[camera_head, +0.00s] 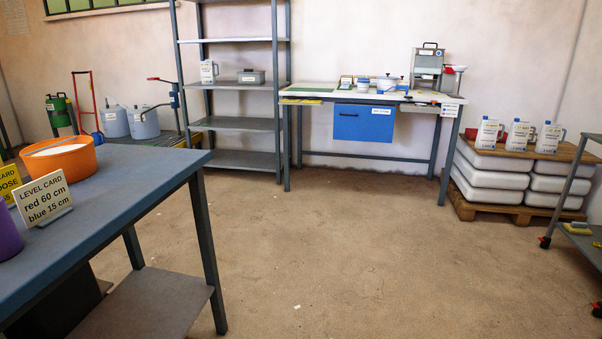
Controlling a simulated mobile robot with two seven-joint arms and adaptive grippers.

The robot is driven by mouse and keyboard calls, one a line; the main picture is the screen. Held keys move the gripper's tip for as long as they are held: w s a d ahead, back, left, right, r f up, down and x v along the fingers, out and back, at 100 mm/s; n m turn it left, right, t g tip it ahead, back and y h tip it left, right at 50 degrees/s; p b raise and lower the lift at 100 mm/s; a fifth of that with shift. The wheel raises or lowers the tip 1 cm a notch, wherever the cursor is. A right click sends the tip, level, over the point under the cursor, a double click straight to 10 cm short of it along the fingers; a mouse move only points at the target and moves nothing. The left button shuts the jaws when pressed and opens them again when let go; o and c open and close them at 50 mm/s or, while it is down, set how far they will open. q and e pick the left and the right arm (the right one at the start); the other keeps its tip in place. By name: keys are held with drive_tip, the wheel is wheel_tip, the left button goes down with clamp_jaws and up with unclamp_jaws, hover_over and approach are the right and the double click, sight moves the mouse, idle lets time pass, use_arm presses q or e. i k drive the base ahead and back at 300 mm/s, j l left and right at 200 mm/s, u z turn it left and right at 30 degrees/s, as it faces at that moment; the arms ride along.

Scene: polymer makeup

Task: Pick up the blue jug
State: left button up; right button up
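No gripper of mine shows in the head view. No plainly blue jug stands out. Three pale jugs with handles and labels stand upright in a row on the stacked pallet at the right: a left jug (488,133), a middle jug (518,136) and a right jug (549,139). They look whitish with bluish lower parts; their label text is too small to read. Another pale jug (208,72) stands on the grey shelf rack. A purple vessel (8,236) is cut off at the left edge.
A blue table (150,165) at the near left bears an orange tub (62,158) and a level card (48,199) reading "red 60 cm, blue 15 cm". A workbench (390,97) stands at the back wall. A cart (583,240) is at the right edge. The middle floor is clear.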

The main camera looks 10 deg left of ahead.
sight(98, 140)
drive_tip(key=i+j+z, duration=0.15)
drive_tip(key=i, duration=1.6)
drive_tip(key=i+u, duration=0.15)
drive_tip(key=i, duration=0.7)
drive_tip(key=i+l+u, duration=0.1)
drive_tip(key=i, duration=0.75)
drive_tip(key=i+u, duration=0.7)
drive_tip(key=u, duration=0.2)
drive_tip(key=i+l+u, duration=0.2)
drive_tip(key=i+u, duration=0.25)
drive_tip(key=i+j+u, duration=0.2)
drive_tip(key=u, duration=0.3)
drive_tip(key=i+j+u, duration=0.1)
drive_tip(key=i+u, duration=0.6)
drive_tip(key=u, duration=0.25)
drive_tip(key=i+u, duration=0.1)
drive_tip(key=i, duration=1.65)
drive_tip(key=i+j+z, duration=0.3)
drive_tip(key=i+z, duration=0.2)
drive_tip(key=i, duration=0.25)
drive_tip(key=i+j+z, duration=0.95)
drive_tip(key=i+j, duration=0.25)
drive_tip(key=j, duration=0.2)
drive_tip(key=i+j, duration=0.2)
drive_tip(key=j+u, duration=0.05)
